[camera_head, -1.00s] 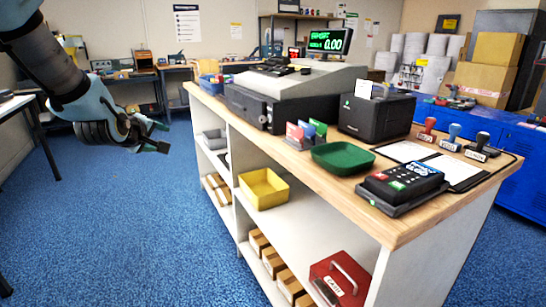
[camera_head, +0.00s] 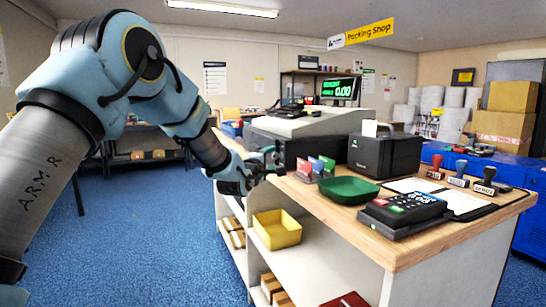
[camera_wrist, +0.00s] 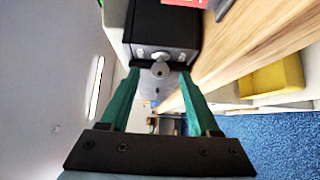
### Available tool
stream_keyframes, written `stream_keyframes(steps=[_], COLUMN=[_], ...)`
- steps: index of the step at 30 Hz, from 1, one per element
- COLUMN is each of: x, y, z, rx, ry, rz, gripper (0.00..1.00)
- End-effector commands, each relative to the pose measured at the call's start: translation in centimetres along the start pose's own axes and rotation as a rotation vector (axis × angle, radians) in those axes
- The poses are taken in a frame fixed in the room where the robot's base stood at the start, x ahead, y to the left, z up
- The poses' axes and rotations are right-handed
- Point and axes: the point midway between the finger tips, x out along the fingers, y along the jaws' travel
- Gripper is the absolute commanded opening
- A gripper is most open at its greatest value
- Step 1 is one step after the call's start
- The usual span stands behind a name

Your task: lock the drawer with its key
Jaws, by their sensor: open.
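The black cash drawer (camera_head: 297,151) sits on the wooden counter under the register. In the wrist view its black end (camera_wrist: 163,22) fills the top middle, with a pale metal strip on the face below. A small grey key (camera_wrist: 160,70) with a round head shows at that face, seemingly in the lock; its shaft is hidden. My gripper (camera_head: 272,163) is by the drawer's near left end at the counter edge. In the wrist view my gripper's green fingers (camera_wrist: 159,77) are apart, one on each side of the key, with gaps visible between.
The wooden counter top (camera_head: 335,212) runs close beside my gripper. Colored cards (camera_head: 316,167), a green tray (camera_head: 349,190) and a card terminal (camera_head: 405,208) stand on it. A yellow bin (camera_head: 277,229) is on the shelf below. Blue floor is free at the left.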

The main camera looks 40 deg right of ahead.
Motion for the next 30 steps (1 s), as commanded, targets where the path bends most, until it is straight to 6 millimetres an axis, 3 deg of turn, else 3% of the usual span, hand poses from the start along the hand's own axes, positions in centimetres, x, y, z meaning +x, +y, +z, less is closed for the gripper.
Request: stream_keyframes(steps=[6, 15, 30], x=[1.8, 1.9, 1.9], y=[0.0, 0.0, 0.0], z=[0.0, 0.0, 0.0], rx=[0.001, 0.001, 0.001], ry=[0.0, 0.0, 0.0], rz=[-0.001, -0.001, -0.001], gripper=[0.62, 0.62, 0.06])
